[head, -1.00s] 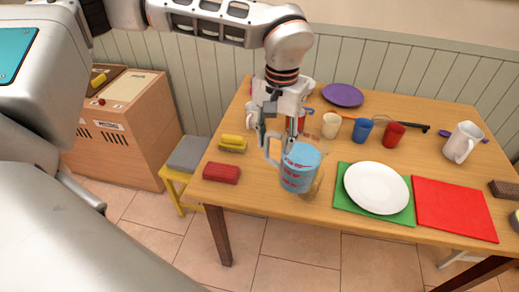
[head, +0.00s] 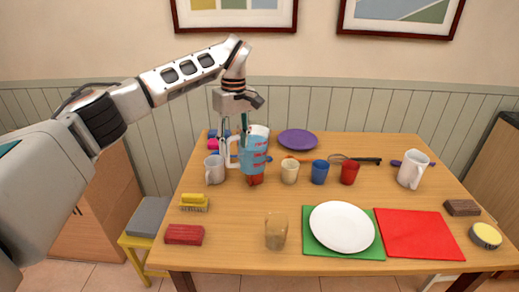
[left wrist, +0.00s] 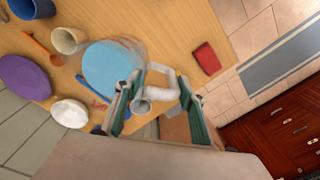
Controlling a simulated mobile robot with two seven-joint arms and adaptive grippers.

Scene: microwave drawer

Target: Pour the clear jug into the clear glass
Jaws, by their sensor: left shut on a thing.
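The clear jug (head: 254,157) holds light blue contents and has red marks on its side. It hangs upright above the table's back left part in the head view. My left gripper (head: 231,147) is shut on its pale handle. In the left wrist view the handle (left wrist: 163,72) runs between my left gripper's fingers (left wrist: 158,105), and the blue surface (left wrist: 113,66) shows from above. The clear glass (head: 276,231) stands upright near the table's front edge, left of the green mat, apart from the jug. I cannot make it out surely in the left wrist view. My right gripper is out of view.
A white plate (head: 342,227) lies on the green mat (head: 314,244), beside a red mat (head: 420,234). A grey mug (head: 215,169), cream cup (head: 289,171), blue cup (head: 320,172) and red cup (head: 349,172) stand behind. A yellow brush (head: 194,202) and red block (head: 184,234) lie left.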

